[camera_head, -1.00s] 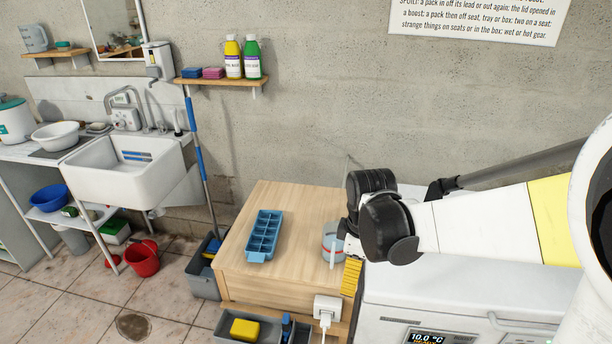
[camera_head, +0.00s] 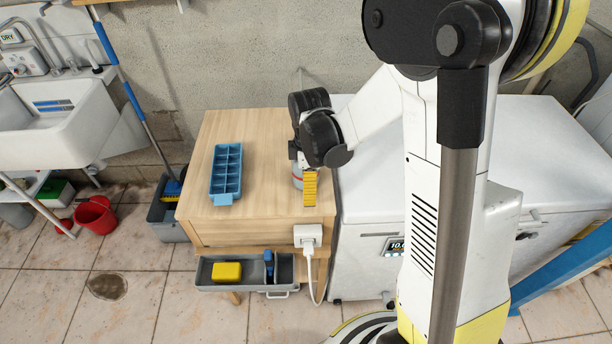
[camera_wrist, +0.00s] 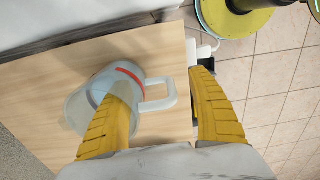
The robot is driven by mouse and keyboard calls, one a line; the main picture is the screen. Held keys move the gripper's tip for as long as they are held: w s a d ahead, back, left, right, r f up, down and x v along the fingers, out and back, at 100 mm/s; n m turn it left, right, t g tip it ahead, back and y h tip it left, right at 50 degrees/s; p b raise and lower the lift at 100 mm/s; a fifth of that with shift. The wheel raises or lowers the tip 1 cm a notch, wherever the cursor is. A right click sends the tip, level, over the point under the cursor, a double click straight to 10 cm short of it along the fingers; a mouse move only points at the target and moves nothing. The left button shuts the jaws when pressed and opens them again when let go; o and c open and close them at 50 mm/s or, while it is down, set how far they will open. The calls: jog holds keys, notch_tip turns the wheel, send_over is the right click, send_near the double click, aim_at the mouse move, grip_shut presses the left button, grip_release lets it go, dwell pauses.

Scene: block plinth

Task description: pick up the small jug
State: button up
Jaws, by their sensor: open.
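The small jug (camera_wrist: 88,82) is pale grey with a red band and a loop handle (camera_wrist: 158,104). It is on the wooden cabinet top (camera_wrist: 150,52). In the wrist view my gripper (camera_wrist: 162,78) is open, with its yellow fingers spread to either side of the handle. The left finger overlaps the jug's body; I cannot tell whether it touches. The right finger is clear of the handle. In the head view the jug (camera_head: 296,176) is mostly hidden behind my gripper (camera_head: 310,188), near the cabinet's right side.
A blue ice-cube tray (camera_head: 226,172) lies left of the jug on the cabinet. A white chest unit (camera_head: 385,185) stands close on the right. A socket with a plug (camera_head: 308,236) is on the cabinet's front edge. A drawer (camera_head: 228,284) below holds a yellow sponge.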

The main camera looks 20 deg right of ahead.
jog(key=f, duration=0.1)
jog(key=f+b, duration=0.1)
jog(key=f, duration=0.2)
jog(key=shift+w+a+b, duration=0.15)
jog(key=shift+w+b, duration=0.15)
jog(key=shift+w, duration=0.05)
jog(key=shift+r, duration=0.15)
grip_shut()
